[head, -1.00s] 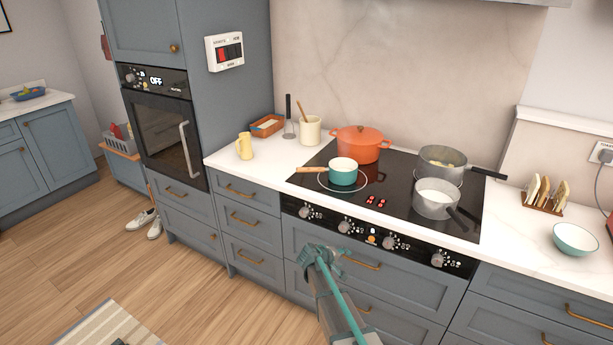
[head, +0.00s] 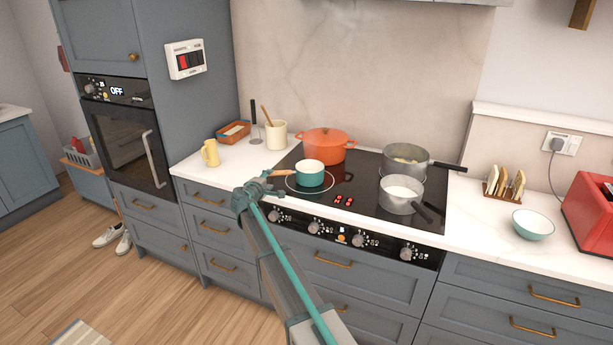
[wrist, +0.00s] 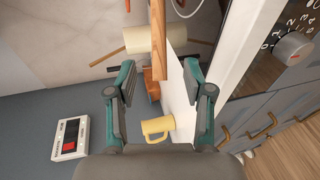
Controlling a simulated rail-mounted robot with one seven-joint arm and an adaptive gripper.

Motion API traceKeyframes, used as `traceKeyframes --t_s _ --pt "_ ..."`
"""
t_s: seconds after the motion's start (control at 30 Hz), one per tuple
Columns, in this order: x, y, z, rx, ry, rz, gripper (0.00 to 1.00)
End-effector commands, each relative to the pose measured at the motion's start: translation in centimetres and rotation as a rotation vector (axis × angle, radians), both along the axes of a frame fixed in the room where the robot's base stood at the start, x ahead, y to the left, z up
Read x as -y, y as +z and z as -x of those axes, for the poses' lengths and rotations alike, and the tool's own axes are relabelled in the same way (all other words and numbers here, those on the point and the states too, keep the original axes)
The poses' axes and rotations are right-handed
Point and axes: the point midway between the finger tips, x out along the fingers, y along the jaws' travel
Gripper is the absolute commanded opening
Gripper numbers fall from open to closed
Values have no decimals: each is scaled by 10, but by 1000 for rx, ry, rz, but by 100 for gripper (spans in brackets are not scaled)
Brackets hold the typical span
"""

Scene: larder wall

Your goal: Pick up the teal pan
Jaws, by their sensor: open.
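The teal pan (head: 311,177) sits on the front-left ring of the black hob, its pale inside facing up. Its wooden handle (head: 284,173) points left, toward my gripper (head: 256,189), which is at the hob's front-left edge. In the wrist view, my gripper (wrist: 160,80) is open, with one finger on each side. The wooden handle (wrist: 159,40) comes down from the top edge, and its end lies between the fingertips in the picture. I cannot tell whether it is at their depth. The pan's body is outside the wrist view.
An orange pot (head: 327,145) stands behind the pan, and two grey saucepans (head: 402,193) (head: 405,158) stand to its right. A yellow mug (head: 210,153), a cream crock (head: 276,135) and a small tray (head: 234,132) are on the left counter.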

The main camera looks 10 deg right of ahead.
Motion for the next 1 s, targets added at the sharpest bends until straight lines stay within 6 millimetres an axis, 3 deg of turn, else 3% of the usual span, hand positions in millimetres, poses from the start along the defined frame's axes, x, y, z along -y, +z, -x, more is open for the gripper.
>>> traceKeyframes --t_s 0.13,0.47,0.7,1.0 --pt "12 -3 -22 -2 -2 -1 52" --pt "24 -8 -42 -1 -3 -1 52" --pt "38 -14 -70 -1 -3 -2 52" --pt "44 -20 -77 0 -1 -2 52"
